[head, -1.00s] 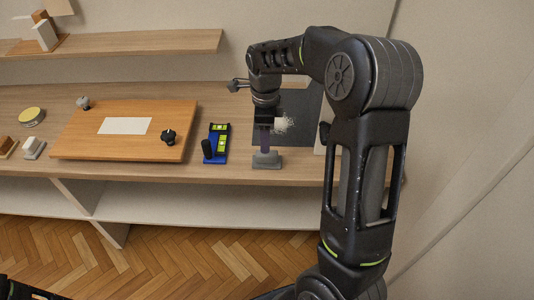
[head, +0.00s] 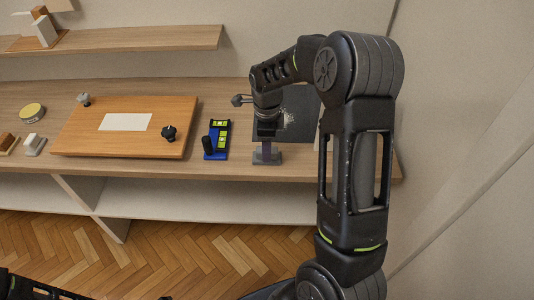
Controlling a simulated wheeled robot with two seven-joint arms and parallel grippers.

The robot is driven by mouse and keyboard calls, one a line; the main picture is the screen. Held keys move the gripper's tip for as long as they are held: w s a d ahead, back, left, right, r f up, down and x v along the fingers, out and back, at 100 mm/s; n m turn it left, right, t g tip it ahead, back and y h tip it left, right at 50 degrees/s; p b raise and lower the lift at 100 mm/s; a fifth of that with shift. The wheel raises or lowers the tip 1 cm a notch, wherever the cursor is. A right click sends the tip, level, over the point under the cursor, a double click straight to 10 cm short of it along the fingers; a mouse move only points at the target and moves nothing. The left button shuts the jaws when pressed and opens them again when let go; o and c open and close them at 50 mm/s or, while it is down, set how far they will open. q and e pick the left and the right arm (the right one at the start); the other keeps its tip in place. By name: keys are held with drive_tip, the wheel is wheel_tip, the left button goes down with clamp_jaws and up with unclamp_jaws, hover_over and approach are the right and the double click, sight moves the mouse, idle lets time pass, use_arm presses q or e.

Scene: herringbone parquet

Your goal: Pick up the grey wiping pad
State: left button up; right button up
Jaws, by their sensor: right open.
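The grey wiping pad (head: 267,159) lies near the front edge of the wooden worktop, right of the blue level tool. My right gripper (head: 267,150) points down right over it. Its jaws are open and reach down to the pad's upper part. The gripper hides some of the pad, and I cannot tell whether the fingers touch it. Only a dark part of my left arm shows at the bottom left; its gripper is out of view.
A dark panel (head: 300,120) with a whitish patch lies behind the gripper. A blue level tool (head: 217,140) is to the left, then an orange board (head: 80,135) with black and grey knobs. A small whitish block (head: 34,144) and a yellow-lidded tin (head: 32,112) are at far left.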

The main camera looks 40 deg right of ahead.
wheel_tip(320, 180, down, 2)
drive_tip(key=shift+f, duration=0.15)
drive_tip(key=shift+c, duration=0.4)
clamp_jaws()
idle(0.5)
